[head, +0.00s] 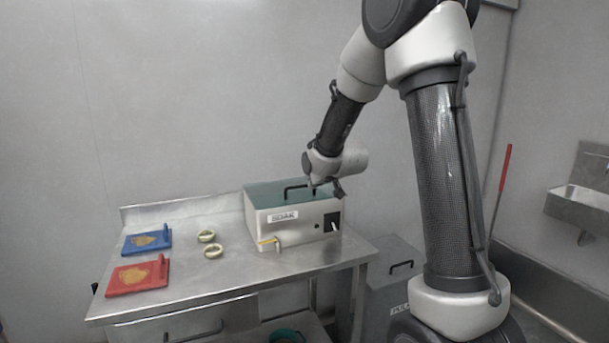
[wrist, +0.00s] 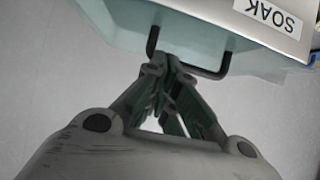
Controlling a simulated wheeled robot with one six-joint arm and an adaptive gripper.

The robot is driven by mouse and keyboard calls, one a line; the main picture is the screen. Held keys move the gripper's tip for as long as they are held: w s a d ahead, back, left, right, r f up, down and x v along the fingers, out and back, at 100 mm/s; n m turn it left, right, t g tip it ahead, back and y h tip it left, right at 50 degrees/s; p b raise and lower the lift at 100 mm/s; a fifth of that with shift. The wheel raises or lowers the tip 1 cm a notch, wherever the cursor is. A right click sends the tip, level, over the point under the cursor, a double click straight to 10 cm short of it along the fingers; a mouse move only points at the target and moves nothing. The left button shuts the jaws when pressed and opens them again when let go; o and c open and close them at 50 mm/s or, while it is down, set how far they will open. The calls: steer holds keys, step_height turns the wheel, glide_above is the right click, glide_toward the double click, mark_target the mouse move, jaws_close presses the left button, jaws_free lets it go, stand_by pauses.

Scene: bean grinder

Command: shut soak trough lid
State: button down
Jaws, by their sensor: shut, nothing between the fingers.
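The soak trough (head: 290,226) is a steel box with a SOAK label, on the right end of the steel table. Its greenish lid (head: 262,192) lies flat across the top, with no gap that I can make out. A black handle (head: 298,187) stands up from the lid. My gripper (head: 337,189) is at the lid's right end, beside the handle. In the wrist view the shut, empty fingers (wrist: 165,64) reach to the handle (wrist: 205,73) and overlap it in the picture. I cannot tell whether they touch it. The trough's label side (wrist: 270,14) shows at the top.
A blue board (head: 146,242) and a red board (head: 137,276) lie on the table (head: 210,283) at left. Two small rings (head: 207,236) lie between them and the trough. A grey bin (head: 396,280) stands right of the table, and a sink (head: 580,205) is farther right.

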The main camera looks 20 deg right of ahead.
steer(key=shift+s+f, duration=0.25)
steer(key=shift+f, duration=0.4)
